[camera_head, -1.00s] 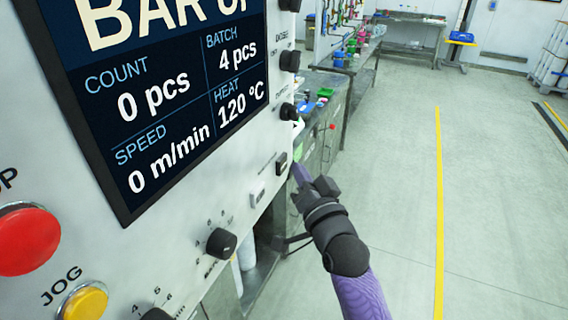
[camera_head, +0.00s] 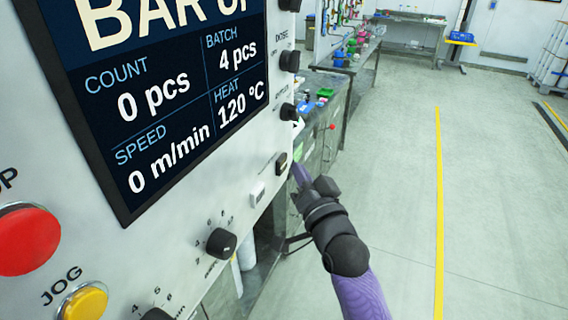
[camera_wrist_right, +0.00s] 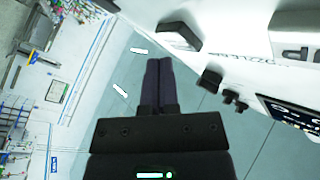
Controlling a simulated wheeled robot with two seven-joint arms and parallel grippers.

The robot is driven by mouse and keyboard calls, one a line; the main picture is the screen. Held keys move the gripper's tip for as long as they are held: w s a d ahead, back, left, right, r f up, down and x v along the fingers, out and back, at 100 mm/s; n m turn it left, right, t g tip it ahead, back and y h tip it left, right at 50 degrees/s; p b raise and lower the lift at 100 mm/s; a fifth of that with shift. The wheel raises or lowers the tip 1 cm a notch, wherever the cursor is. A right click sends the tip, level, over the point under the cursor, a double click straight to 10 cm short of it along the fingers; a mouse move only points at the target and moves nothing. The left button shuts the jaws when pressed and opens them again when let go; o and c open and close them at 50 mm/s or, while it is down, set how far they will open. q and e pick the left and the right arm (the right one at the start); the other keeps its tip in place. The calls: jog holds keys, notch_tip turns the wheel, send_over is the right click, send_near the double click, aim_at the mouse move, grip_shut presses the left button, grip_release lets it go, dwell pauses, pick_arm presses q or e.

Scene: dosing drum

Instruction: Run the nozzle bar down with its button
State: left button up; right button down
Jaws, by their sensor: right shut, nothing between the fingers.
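The machine's control panel (camera_head: 200,190) fills the left of the head view. Its screen (camera_head: 180,90) shows "BAR" and a cut-off word starting with U. A white rectangular button (camera_head: 257,193) and a dark one (camera_head: 282,161) sit low near the panel's right edge; their labels are too small to read. My right gripper (camera_head: 301,172) is shut and empty, its purple fingers just right of the dark button, apparently apart from it. In the right wrist view the shut fingers (camera_wrist_right: 158,82) point at open floor, with the panel to the right. My left gripper is not in view.
A red button (camera_head: 28,240), a yellow jog button (camera_head: 86,302) and a black knob (camera_head: 221,242) stick out from the panel. More black knobs (camera_head: 289,61) line its right edge. A bench (camera_head: 350,68) stands behind. The floor at right is clear.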

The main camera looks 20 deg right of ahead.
jog(key=shift+w+a, duration=0.1)
jog(key=shift+w+a, duration=0.2)
jog(key=shift+w, duration=0.05)
jog(key=shift+w+a+p, duration=0.3)
dwell(0.8)
jog(key=shift+d, duration=0.1)
jog(key=shift+s+d+p, duration=0.3)
jog(key=shift+s+d, duration=0.15)
jog(key=shift+s, duration=0.15)
jog(key=shift+s+d+p, duration=0.55)
jog(key=shift+s+d, duration=1.05)
jog(key=shift+s, duration=0.3)
